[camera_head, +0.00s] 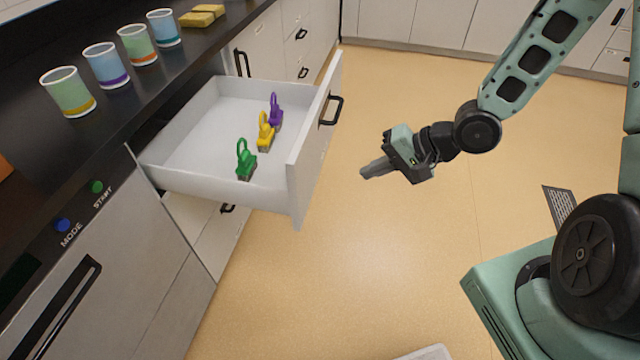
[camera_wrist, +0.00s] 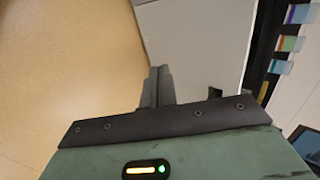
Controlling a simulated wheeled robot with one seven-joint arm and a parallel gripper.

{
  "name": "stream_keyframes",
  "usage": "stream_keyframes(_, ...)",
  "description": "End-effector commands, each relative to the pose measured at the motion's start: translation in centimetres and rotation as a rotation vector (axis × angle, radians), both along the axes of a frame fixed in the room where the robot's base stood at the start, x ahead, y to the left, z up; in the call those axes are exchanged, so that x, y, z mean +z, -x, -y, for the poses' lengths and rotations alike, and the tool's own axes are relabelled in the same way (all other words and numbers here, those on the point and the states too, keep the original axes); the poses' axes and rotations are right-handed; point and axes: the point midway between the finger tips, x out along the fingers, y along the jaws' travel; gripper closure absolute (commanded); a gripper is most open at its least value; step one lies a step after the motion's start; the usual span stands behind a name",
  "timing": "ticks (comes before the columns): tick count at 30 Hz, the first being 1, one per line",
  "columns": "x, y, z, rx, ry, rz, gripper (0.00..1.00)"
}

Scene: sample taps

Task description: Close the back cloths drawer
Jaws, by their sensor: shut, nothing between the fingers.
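A white drawer (camera_head: 210,185) stands pulled far out from under the dark counter in the head view. Its front panel (camera_head: 309,160) has a dark bar handle (camera_head: 331,109) on the outer face. Inside lie a green padlock-like item (camera_head: 246,162), a yellow one (camera_head: 265,134) and a purple one (camera_head: 276,112); I see no cloths in it. My gripper (camera_head: 366,173) is shut and empty, in the air to the right of the drawer front, apart from it. In the wrist view, my shut fingers (camera_wrist: 157,88) show before a pale panel (camera_wrist: 195,40), probably the drawer front.
Several striped cups (camera_head: 69,92) and yellow folded items or sponges (camera_head: 202,16) stand on the dark counter (camera_head: 120,120). An appliance with MODE and START buttons (camera_head: 97,187) is at the left. Other cabinet handles (camera_head: 242,63) are behind the drawer. The tan floor (camera_head: 400,250) around my gripper is clear.

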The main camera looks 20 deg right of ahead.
Motion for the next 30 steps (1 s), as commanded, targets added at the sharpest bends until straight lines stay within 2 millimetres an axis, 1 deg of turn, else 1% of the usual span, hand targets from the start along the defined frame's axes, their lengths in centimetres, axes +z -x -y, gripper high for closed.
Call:
stream_keyframes(5, -1.8, -0.7, -1.5, 0.006, -0.001, -0.002, 1.0)
stream_keyframes(17, -7.1, -3.6, -6.5, 0.006, 0.003, -0.001, 1.0)
stream_keyframes(18, -6.8, -4.0, -7.1, 0.008, 0.003, 0.003, 1.0)
stream_keyframes(22, -6.7, -4.9, -8.6, 0.006, 0.004, 0.002, 1.0)
stream_keyframes(27, -6.7, -5.4, -9.5, 0.003, 0.004, -0.001, 1.0)
stream_keyframes(30, -6.6, -5.5, -9.7, 0.002, 0.005, 0.0, 1.0)
